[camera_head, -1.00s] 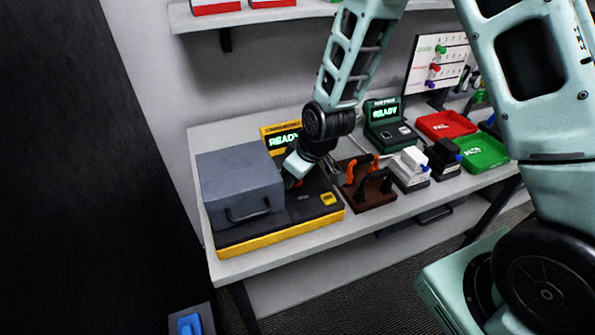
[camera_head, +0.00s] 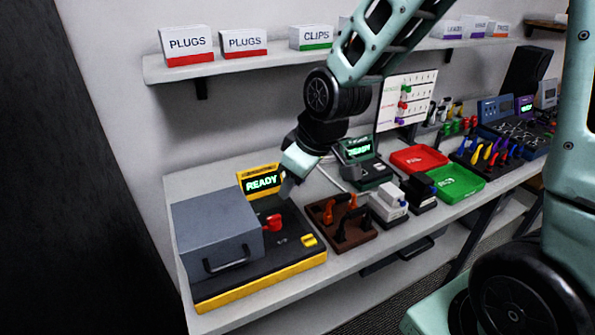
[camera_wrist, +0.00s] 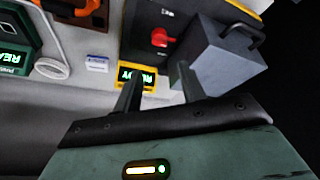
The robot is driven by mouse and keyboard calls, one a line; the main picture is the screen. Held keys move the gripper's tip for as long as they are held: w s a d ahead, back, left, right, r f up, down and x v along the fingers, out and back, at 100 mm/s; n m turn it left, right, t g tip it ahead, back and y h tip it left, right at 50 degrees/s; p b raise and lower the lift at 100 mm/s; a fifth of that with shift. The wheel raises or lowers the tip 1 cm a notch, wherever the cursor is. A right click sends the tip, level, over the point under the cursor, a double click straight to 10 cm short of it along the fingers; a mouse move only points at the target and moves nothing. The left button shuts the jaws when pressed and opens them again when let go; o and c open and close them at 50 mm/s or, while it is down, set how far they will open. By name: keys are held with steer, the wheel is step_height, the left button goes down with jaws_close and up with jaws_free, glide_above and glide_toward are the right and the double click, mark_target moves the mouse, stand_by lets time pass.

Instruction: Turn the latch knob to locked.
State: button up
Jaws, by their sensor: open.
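The latch knob (camera_head: 272,223) is red and sits on the dark top of a yellow-edged test station (camera_head: 262,287), just right of a grey box with a handle (camera_head: 215,225). A yellow display reading READY (camera_head: 262,182) stands behind the knob.
A yellow button (camera_head: 309,241) is at the station's right. A brown rack with orange and black handles (camera_head: 341,222), white and black devices (camera_head: 388,206), a red tray (camera_head: 418,158) and a green tray (camera_head: 456,183) stand to the right. A shelf with boxes (camera_head: 187,44) is above.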

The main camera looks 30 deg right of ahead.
steer(key=shift+v, duration=1.05)
